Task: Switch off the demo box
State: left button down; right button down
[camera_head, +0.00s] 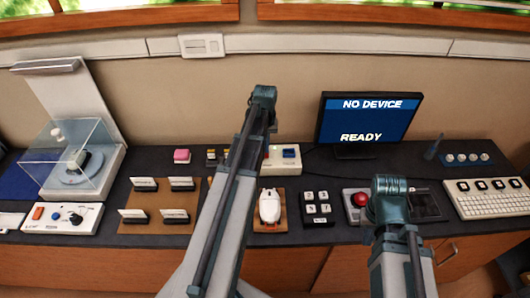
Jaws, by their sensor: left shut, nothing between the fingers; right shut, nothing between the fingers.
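A white box (62,218) with an orange-red switch, a round knob and small dark parts on its top lies at the front left of the counter. A second white box (290,163) with small coloured parts stands at the back, right of the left arm. I cannot read a label that tells which one is the demo box. My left arm rises across the middle and partly covers things behind it. My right arm rises at the right, in front of the counter. I see no fingertips of either gripper; only arm links and joints show.
A monitor (367,119) reads "NO DEVICE" and "READY". A clear case (75,155) stands left. A white mouse (270,206), a black keypad (317,207) and a red-ball device (360,199) lie along the front. A keyboard (489,199) is at right. The counter is crowded.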

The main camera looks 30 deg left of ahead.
pick_arm(q)
jog(key=shift+f+b, duration=0.9)
dwell(1.0)
notch_tip(320, 180, up, 7)
jog(key=p, duration=0.7)
dwell(0.3)
dwell(0.4)
jog(key=s+d+m, duration=0.5)
jog(key=s+d, duration=0.3)
jog(key=d, duration=0.7)
jog(key=s+d+m+y, duration=0.1)
jog(key=s+d+m, duration=0.4)
jog(key=d, duration=1)
jog(key=s, duration=0.3)
jog(key=shift+s+d, duration=0.25)
jog(key=shift+s, duration=0.05)
